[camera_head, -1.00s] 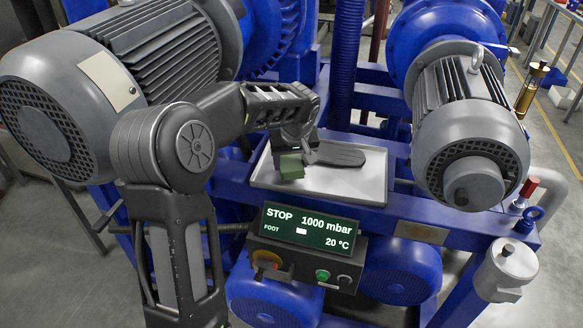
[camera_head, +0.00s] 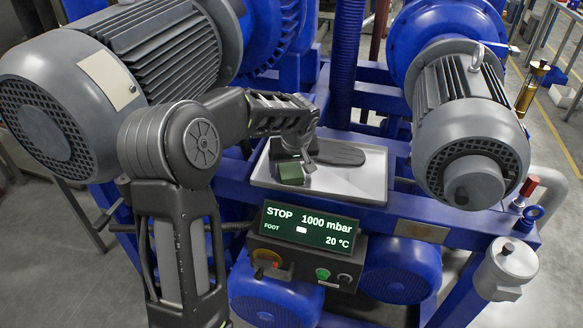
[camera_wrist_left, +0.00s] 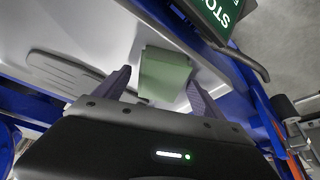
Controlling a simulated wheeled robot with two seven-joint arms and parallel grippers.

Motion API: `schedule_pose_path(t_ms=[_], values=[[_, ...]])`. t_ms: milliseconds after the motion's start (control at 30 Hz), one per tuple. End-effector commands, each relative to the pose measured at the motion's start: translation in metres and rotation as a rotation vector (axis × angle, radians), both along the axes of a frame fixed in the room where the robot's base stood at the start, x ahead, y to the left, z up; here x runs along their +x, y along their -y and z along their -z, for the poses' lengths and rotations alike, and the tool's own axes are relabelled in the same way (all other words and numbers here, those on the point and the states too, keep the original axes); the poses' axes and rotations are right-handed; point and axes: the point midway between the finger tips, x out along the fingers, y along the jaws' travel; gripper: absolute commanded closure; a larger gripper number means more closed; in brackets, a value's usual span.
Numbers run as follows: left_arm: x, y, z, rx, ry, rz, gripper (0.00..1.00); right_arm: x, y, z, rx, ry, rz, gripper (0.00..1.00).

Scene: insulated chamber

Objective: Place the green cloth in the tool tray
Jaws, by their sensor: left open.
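The green cloth (camera_head: 291,173) is a small folded block at the left front of the light grey tool tray (camera_head: 345,190). My left gripper (camera_head: 306,158) is just above and beside it, its arm coming in from the left. In the left wrist view, the cloth (camera_wrist_left: 165,72) sits between the spread fingers of my left gripper (camera_wrist_left: 158,84), with a gap on at least one side. The jaws are open. The cloth appears to rest on the tray floor, though its underside is hidden. My right gripper is not in view.
A dark flat insole-shaped piece (camera_head: 341,153) lies at the back of the tray. Large grey motors flank it at left (camera_head: 110,80) and right (camera_head: 470,130). A control panel with a green display (camera_head: 305,229) is below the tray's front edge. The tray's right side is clear.

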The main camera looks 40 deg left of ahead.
Motion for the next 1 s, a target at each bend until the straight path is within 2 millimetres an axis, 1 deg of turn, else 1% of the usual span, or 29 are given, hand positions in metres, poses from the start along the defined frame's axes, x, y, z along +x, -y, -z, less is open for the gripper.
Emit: schedule_pose_path(t_ms=[233, 267, 367, 467, 700, 800, 900, 1000], values=[[0.0, 0.0, -0.005, 0.0, 0.0, 0.0, 0.2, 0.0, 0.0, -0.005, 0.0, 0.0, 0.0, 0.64], [0.0, 0.001, -0.006, 0.001, 0.002, 0.0, 0.2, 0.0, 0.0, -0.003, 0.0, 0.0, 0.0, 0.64], [-0.003, 0.004, -0.018, 0.002, 0.004, 0.001, 0.2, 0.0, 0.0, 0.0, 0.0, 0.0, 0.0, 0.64], [-0.008, 0.01, -0.034, 0.0, 0.005, 0.002, 0.2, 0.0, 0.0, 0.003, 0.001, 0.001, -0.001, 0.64], [-0.022, 0.023, -0.081, 0.0, 0.006, 0.001, 0.2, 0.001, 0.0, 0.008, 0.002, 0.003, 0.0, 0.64], [-0.027, 0.028, -0.097, 0.001, 0.003, 0.001, 0.2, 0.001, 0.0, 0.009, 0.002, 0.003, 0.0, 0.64], [-0.03, 0.031, -0.108, 0.001, 0.002, 0.001, 0.2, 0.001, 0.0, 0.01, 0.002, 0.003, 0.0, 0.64], [-0.032, 0.033, -0.113, 0.0, 0.001, 0.001, 0.2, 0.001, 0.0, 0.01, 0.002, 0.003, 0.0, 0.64]])
